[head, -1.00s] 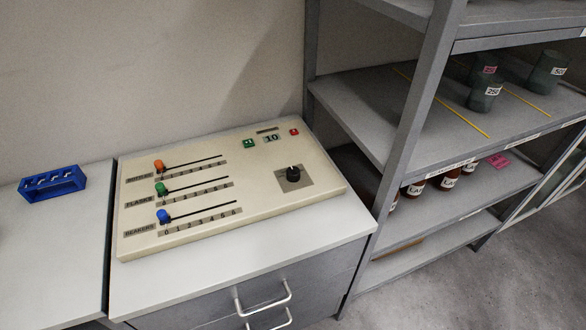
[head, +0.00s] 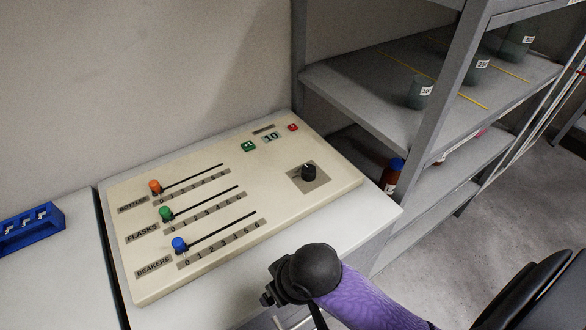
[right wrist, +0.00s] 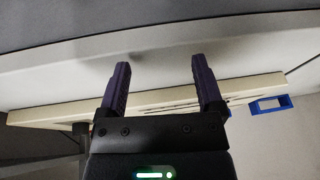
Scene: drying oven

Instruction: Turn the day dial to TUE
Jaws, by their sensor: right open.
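A cream control panel (head: 225,250) lies on the white cabinet top in the head view. Its black knob (head: 309,171) sits on a grey square plate at the panel's right side; the plate's lettering is too small to read. My right arm comes in from the bottom right, and the right gripper (head: 268,297) is low in front of the panel, apart from the knob. In the right wrist view the gripper (right wrist: 161,85) has its two dark fingers spread with nothing between them. The panel's edge (right wrist: 150,100) shows beyond them. My left gripper is not in view.
A blue rack (head: 30,228) stands left. A grey shelf (head: 385,105) with beakers rises close right of the panel.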

